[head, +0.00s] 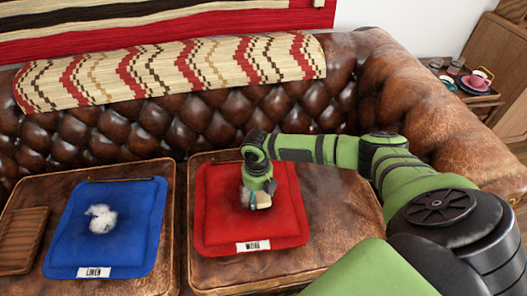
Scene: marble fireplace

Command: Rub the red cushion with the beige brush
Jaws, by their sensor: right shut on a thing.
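The red cushion (215,225) lies flat on the right leather seat of the sofa, with a white label on its front edge whose text is hard to read. My right gripper (256,198) points down over the middle of the red cushion. It is shut on the beige brush (263,201), which shows only in part beside the fingers. The brush is at or just above the cushion; I cannot tell whether it touches. A greyish fuzzy patch (245,197) shows beside the gripper. My left gripper is not in view.
A blue cushion (140,205) labelled "LINEN" lies on the left seat with a white fluffy clump (103,218) on it. A brown slatted wooden piece (22,238) lies at far left. The tufted sofa back (215,120) rises behind. A side table with cups (478,80) stands at right.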

